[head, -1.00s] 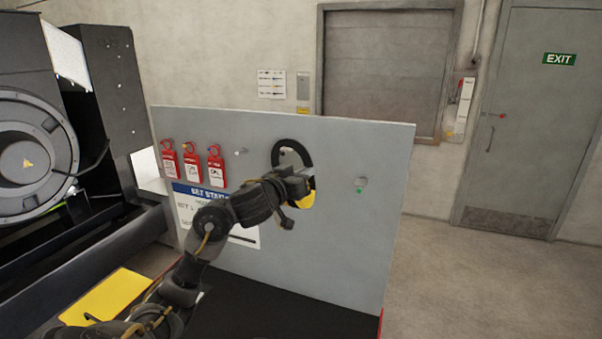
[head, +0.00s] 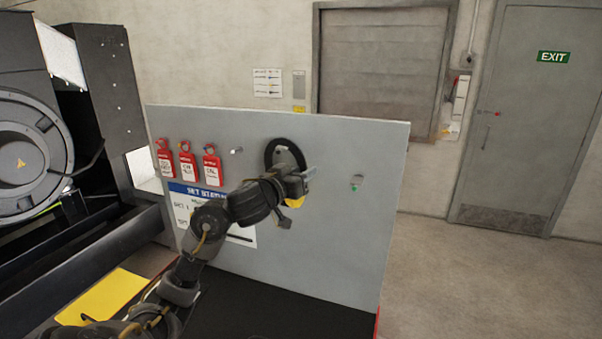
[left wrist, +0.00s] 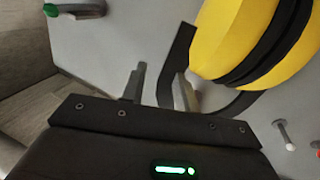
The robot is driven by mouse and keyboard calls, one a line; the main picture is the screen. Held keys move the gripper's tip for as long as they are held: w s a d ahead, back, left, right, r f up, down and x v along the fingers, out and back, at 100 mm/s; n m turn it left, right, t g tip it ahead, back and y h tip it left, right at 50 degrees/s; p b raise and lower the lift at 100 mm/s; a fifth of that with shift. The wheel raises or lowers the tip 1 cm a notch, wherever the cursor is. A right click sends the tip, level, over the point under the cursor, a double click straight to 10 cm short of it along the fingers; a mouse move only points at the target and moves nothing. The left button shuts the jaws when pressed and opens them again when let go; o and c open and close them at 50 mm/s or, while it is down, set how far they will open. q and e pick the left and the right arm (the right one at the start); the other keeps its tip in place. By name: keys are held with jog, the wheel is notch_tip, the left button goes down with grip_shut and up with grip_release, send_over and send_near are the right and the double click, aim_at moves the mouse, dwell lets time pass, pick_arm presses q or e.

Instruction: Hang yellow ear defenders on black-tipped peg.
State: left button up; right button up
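The ear defenders are on the upright grey board (head: 340,240); their black headband (head: 285,145) arches at the top, with a yellow cup (head: 295,203) below. The left wrist view shows the yellow cup (left wrist: 250,40) large at upper right. My left gripper (head: 308,178) is in front of the headband, fingertips toward the board. In the left wrist view its fingers (left wrist: 160,88) stand apart, with a strip of black band between or just beyond them. No black peg tip can be made out; the ear defenders and my gripper cover that part of the board. My right gripper is not in view.
A white-tipped peg (head: 237,151) is left of the headband, and a green-tipped peg (head: 355,185) is right of it. Red tags (head: 188,162) hang at the board's left above a status sign (head: 200,195). A black surface (head: 280,312) lies below.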

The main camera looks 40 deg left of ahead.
pick_arm(q)
jog(key=shift+s+a, duration=0.1)
jog(key=s, duration=1)
jog(key=shift+s+d, duration=0.35)
jog(key=shift+d, duration=0.05)
jog(key=shift+a, duration=0.1)
